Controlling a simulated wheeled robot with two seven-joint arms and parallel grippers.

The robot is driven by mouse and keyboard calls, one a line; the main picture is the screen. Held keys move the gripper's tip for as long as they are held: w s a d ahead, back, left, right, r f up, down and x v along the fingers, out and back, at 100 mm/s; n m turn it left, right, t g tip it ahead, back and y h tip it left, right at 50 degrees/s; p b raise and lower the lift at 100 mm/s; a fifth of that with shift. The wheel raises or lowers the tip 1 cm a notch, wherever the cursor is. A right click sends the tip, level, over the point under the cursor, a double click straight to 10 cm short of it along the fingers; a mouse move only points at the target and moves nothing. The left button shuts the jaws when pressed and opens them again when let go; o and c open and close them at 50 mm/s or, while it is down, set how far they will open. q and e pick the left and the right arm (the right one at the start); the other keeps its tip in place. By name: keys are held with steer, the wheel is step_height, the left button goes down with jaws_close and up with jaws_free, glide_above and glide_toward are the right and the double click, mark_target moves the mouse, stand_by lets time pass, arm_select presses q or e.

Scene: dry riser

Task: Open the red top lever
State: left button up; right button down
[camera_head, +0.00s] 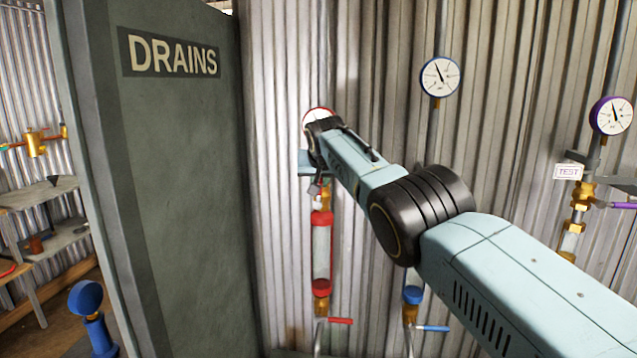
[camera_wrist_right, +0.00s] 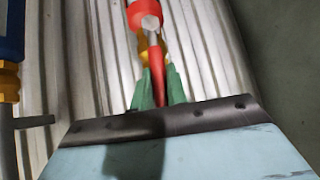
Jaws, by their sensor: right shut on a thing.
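The red top lever (camera_wrist_right: 157,75) shows in the right wrist view, between the green fingertips of my right gripper (camera_wrist_right: 158,88). The gripper is shut on it. In the head view my right gripper (camera_head: 315,186) is at the top of the red-ended sight tube (camera_head: 321,250), beside the brass valve (camera_head: 326,198). My wrist hides the top lever there and part of the red-rimmed gauge (camera_head: 318,114). A lower red lever (camera_head: 341,321) sticks out to the right at the tube's bottom. My left gripper is not in view.
A large grey panel marked DRAINS (camera_head: 172,56) stands close on the left. A blue lever (camera_head: 433,328), a blue-rimmed gauge (camera_head: 440,77) and a purple lever (camera_head: 622,205) are on the right. Corrugated metal wall (camera_head: 275,90) is behind the pipes.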

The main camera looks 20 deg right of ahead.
stand_by(0.3)
steer(key=c, duration=1.4)
jaws_free()
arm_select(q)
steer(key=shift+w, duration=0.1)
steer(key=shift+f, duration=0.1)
